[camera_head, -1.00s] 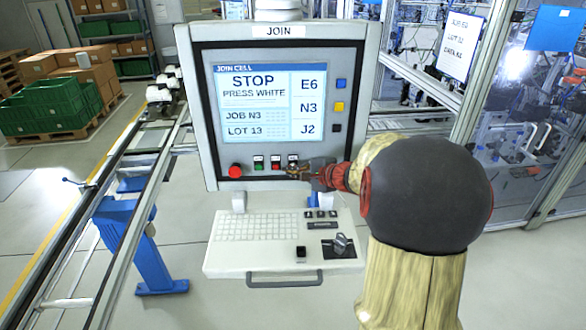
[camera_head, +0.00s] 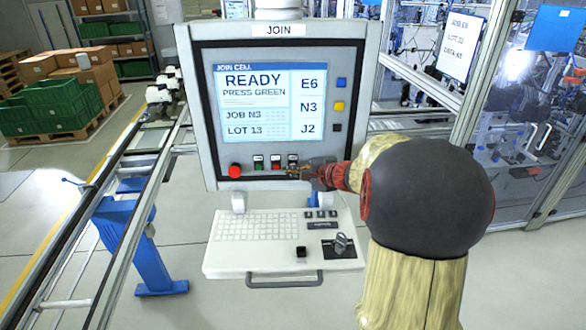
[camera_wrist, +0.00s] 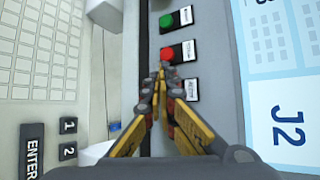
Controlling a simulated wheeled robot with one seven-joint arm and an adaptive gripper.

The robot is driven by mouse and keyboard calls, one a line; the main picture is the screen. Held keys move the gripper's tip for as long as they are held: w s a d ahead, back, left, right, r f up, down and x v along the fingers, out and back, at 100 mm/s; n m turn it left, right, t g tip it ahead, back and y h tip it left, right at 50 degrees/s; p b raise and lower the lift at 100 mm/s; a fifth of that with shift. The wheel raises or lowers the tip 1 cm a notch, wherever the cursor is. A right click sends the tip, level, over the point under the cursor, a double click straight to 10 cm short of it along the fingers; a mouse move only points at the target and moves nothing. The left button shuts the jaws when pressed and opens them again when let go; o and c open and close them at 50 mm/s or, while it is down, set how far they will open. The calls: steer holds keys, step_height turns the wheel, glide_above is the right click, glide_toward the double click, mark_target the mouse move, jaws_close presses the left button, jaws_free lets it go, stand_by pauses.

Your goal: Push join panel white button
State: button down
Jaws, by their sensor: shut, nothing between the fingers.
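The join panel (camera_head: 187,60) stands upright, and its screen (camera_head: 262,105) reads "READY PRESS GREEN". Below the screen is a button row with a green button (camera_head: 258,167) and a red button (camera_head: 276,167). The same green button (camera_wrist: 166,20) and red button (camera_wrist: 167,54) show in the wrist view. The white button's place, by the third label (camera_wrist: 192,89), is hidden behind my fingers. My gripper (camera_head: 297,171) is shut and empty, its tips at that right end of the row. In the wrist view the fingertips (camera_wrist: 161,72) meet just beside the red button; contact cannot be told.
A large red knob (camera_head: 235,170) sits left of the row. A keyboard shelf (camera_head: 215,262) juts out below the panel. A rail conveyor (camera_head: 105,215) runs along the left. Fenced machinery stands at the right.

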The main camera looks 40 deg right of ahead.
steer(key=shift+s+a+b, duration=0.35)
steer(key=shift+s+a, duration=0.05)
steer(key=shift+s, duration=0.1)
steer(key=s+a+b, duration=0.1)
steer(key=s+a, duration=0.2)
steer(key=shift+s+a+b, duration=0.1)
steer(key=shift+s+b, duration=0.3)
steer(key=shift+a, duration=0.1)
stand_by(0.9)
